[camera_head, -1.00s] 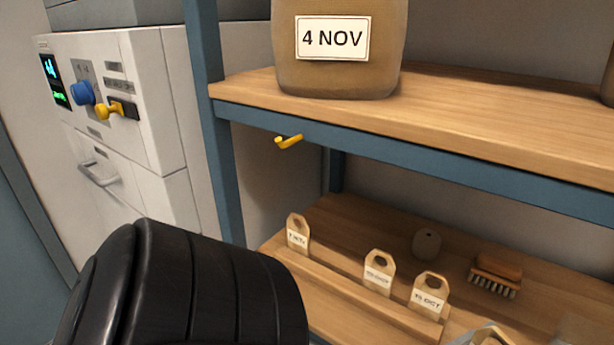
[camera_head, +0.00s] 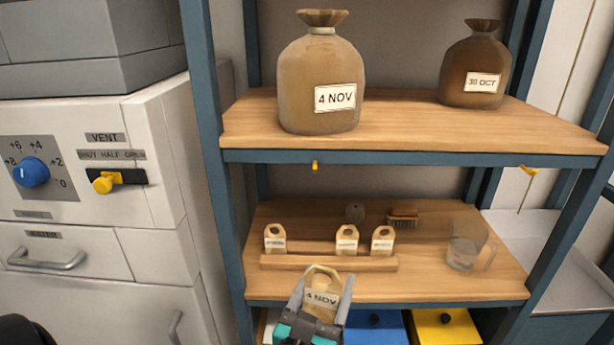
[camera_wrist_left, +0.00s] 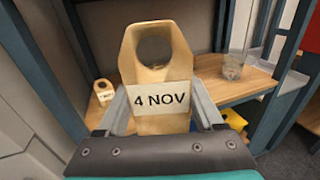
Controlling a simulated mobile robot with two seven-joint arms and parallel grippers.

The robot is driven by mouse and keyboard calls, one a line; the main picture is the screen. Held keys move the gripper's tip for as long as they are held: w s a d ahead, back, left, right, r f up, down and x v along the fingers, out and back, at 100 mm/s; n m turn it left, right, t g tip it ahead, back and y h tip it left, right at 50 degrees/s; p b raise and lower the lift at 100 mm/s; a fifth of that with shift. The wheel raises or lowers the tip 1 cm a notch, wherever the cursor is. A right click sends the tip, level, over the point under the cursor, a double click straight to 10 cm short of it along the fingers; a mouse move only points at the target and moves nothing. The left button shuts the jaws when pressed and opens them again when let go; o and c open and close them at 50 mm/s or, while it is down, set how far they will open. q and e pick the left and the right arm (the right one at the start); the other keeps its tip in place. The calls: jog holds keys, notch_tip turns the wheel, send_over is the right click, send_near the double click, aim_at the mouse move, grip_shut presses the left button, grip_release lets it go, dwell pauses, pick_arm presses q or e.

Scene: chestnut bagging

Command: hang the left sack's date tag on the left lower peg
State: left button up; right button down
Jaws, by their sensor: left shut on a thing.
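The left sack (camera_head: 305,65), labelled 4 NOV, stands on the upper shelf. The left lower peg (camera_head: 315,167) is a small yellow hook below that shelf's front edge, and nothing hangs on it. My left gripper (camera_head: 322,290) is shut on a wooden date tag (camera_head: 322,276) that reads 4 NOV. The tag is upright with its round hole at the top, in front of the lower shelf, below the peg and apart from it. In the left wrist view the tag (camera_wrist_left: 158,75) stands between the fingers (camera_wrist_left: 160,108), its hole clear and its label facing the camera. My right gripper is not in view.
A second yellow peg (camera_head: 528,169) is at the right, below the 30 OCT sack (camera_head: 470,60). The lower shelf holds several tags in a wooden rack (camera_head: 330,263), a brush (camera_head: 402,217) and a glass jug (camera_head: 466,250). A blue upright (camera_head: 208,130) stands left of the peg.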

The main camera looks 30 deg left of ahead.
pick_arm(q)
jog(key=w+a+r+n+g+y+p, duration=0.25)
jog(key=a+r+y+p, duration=0.2)
jog(key=r+p, duration=0.5)
jog(key=w+a+n+b, duration=0.1)
jog(key=w+a, duration=0.2)
jog(key=w, duration=0.3)
jog(key=shift+w+a+r+t, duration=0.35)
jog(key=shift+w+a+r, duration=0.05)
dwell(0.9)
